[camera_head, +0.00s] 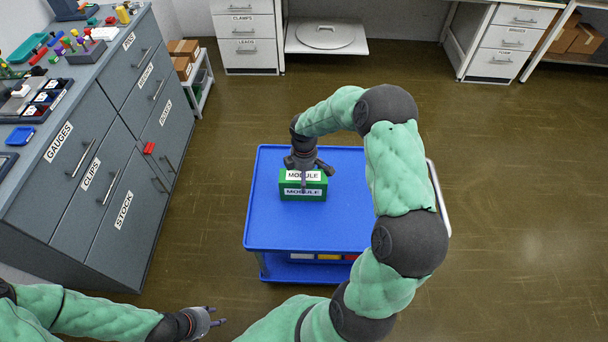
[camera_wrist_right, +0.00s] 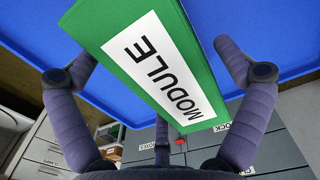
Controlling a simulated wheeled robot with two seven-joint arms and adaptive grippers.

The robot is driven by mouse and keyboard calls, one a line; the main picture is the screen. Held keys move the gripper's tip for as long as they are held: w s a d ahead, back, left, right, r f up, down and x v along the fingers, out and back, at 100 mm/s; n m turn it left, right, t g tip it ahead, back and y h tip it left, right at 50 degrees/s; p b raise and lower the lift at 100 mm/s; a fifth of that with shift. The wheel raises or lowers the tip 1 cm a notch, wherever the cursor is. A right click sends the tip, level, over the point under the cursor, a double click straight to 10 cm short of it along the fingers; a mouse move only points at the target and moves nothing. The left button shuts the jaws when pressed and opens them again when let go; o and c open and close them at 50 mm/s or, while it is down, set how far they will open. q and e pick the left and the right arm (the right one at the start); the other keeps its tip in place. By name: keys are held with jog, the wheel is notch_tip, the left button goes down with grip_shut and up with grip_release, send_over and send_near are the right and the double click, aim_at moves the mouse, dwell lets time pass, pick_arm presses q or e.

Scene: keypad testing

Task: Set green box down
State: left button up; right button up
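The green box (camera_head: 317,195) with white MODULE labels is upright at the blue cart top (camera_head: 340,215), appearing to rest on it. My right gripper (camera_head: 306,172) is directly above and around the box, its dark fingers spread. In the right wrist view, the green box (camera_wrist_right: 185,60) lies between the spread fingers (camera_wrist_right: 158,62), with blue showing between it and the right finger. My left gripper (camera_head: 218,316) is low at the left, empty, away from the cart, with its fingers apart.
A grey cabinet (camera_head: 110,150) with labelled drawers stands at the left, its top crowded with small tools. A lower cart shelf (camera_head: 300,271) holds coloured items. The blue surface around the box is clear. White drawer units (camera_head: 247,45) stand at the back.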

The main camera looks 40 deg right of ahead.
notch_tip(320, 180, up, 12)
jog(key=p, duration=0.5)
jog(key=shift+r, duration=0.15)
